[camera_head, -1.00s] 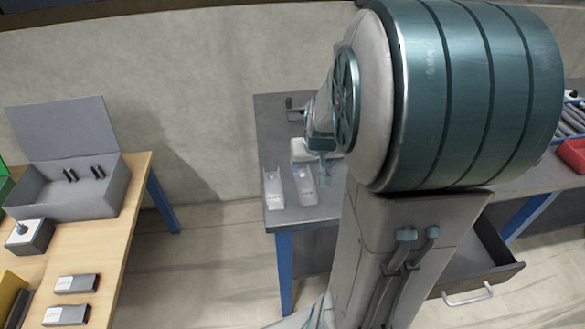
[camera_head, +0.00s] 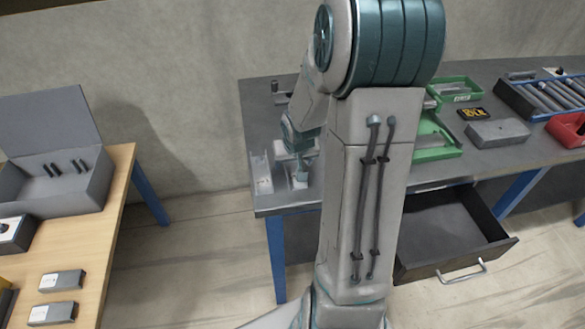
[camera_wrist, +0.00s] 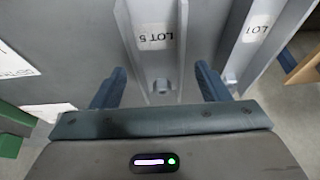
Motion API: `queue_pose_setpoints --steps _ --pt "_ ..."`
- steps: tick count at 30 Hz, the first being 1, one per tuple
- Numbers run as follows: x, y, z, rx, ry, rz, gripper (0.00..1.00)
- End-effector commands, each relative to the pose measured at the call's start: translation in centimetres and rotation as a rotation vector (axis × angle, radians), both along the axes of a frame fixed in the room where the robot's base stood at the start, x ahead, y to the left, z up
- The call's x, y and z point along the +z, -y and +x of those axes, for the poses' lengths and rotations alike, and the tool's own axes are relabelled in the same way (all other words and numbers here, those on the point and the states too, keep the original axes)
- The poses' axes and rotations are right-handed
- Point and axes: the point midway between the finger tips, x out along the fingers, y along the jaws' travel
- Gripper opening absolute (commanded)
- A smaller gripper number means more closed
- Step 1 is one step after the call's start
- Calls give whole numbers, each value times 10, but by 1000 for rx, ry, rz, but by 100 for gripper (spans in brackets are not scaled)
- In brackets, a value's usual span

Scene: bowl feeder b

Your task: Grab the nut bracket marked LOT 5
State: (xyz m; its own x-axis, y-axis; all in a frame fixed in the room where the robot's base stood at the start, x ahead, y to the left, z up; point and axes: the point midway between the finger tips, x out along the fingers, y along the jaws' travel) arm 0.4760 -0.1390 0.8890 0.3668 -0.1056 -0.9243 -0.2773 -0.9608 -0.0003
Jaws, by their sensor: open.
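The nut bracket marked LOT 5 (camera_wrist: 150,45) is a grey channel with a white label and a hex nut, in the middle of the wrist view. My gripper (camera_wrist: 161,84) is open, with one blue finger on each side of this bracket near the nut. I cannot tell whether the fingers touch it. A second bracket marked LOT 1 (camera_wrist: 262,30) lies just to the right there. In the head view my gripper (camera_head: 299,176) is low over the right-hand bracket, which is mostly hidden by my arm; the other bracket (camera_head: 261,173) stands to its left.
The brackets lie at the left front corner of a grey bench (camera_head: 290,203). A green tray (camera_head: 434,140), a grey block (camera_head: 497,133) and a red bin (camera_head: 568,130) are farther right. An open drawer (camera_head: 450,235) juts out below. A wooden table (camera_head: 112,215) stands left.

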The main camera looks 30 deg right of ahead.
Motion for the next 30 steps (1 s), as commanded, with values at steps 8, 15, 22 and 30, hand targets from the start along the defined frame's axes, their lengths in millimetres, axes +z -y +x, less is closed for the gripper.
queue_pose_setpoints --steps 8,15,22,30 --pt "-6 1 3 1 1 -1 69" --pt "-7 1 2 1 1 -1 69" --pt "-8 1 2 1 1 -1 55" --pt "-8 0 2 1 1 -1 18"
